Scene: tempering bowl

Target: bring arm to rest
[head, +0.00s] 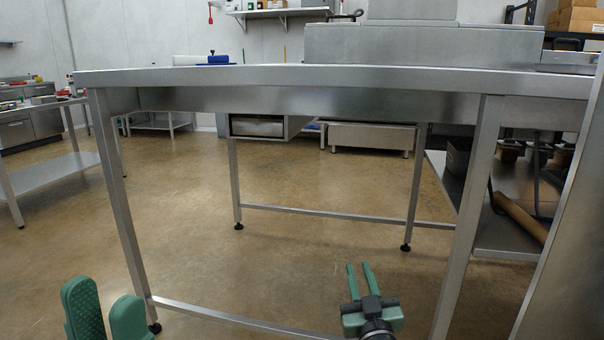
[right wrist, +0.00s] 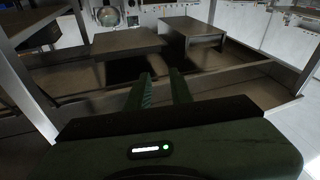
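My left gripper (head: 103,300) shows at the lower left of the head view, with two thick green fingers standing apart and nothing between them. The rest of the left arm is out of the picture. My right gripper (head: 360,268) is low in the head view, right of the middle, in front of the steel table (head: 330,77). Its two slim green fingers point away from me, with a gap between them. In the right wrist view its fingers (right wrist: 163,76) are also apart and empty.
The steel table spans the view, with legs (head: 118,200) and a low front rail (head: 235,323) near my grippers. A steel panel (head: 570,230) rises at the right edge. A lower shelf (head: 508,236) holds dark items and a brown roll (head: 520,217). Open floor lies under the table.

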